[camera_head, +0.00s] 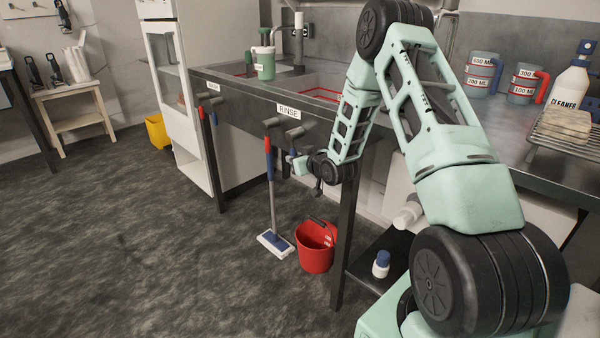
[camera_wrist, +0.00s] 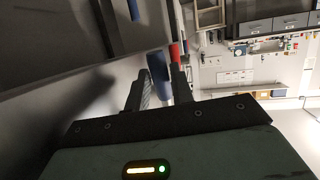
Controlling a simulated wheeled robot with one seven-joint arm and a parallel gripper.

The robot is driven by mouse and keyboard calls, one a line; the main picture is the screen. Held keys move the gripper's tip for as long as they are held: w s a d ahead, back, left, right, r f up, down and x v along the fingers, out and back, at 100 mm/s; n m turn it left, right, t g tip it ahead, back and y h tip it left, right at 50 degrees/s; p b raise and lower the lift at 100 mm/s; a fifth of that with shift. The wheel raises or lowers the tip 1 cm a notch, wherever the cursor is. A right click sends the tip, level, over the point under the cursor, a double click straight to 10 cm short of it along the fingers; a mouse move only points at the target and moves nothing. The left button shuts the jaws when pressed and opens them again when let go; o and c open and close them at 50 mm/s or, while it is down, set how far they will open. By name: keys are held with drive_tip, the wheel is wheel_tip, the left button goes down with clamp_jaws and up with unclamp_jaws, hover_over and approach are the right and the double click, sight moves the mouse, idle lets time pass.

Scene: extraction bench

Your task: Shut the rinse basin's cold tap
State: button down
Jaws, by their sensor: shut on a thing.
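The rinse basin (camera_head: 325,82) is set in the metal bench, with a RINSE label (camera_head: 289,111) on its front. A red lever (camera_head: 267,144) hangs from a grey tap body under the label. The cold tap's blue lever (camera_head: 291,155) hangs to its right, partly hidden by my gripper (camera_head: 298,166). My gripper is shut on this blue lever, which also shows between the fingers in the wrist view (camera_wrist: 158,67). A red handle (camera_wrist: 175,52) shows just beyond the right finger there. How far the cold tap is turned cannot be told.
A mop (camera_head: 274,238) stands upright below the taps, beside a red bucket (camera_head: 316,246). A green jug (camera_head: 263,62) stands between the basins. A bench leg (camera_head: 344,235) is close to my forearm.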

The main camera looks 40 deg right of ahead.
drive_tip(key=shift+w+f+t+b, duration=0.25)
drive_tip(key=shift+w+t+b, duration=0.25)
drive_tip(key=shift+b, duration=0.4)
drive_tip(key=shift+r, duration=0.1)
drive_tip(key=shift+r+t, duration=0.1)
drive_tip(key=shift+t, duration=0.2)
drive_tip(key=c, duration=1.2)
unclamp_jaws()
drive_tip(key=shift+s, duration=0.1)
drive_tip(key=s+a+r, duration=0.2)
drive_tip(key=s, duration=1.5)
drive_tip(key=shift+r, duration=0.35)
drive_tip(key=shift+w, duration=0.1)
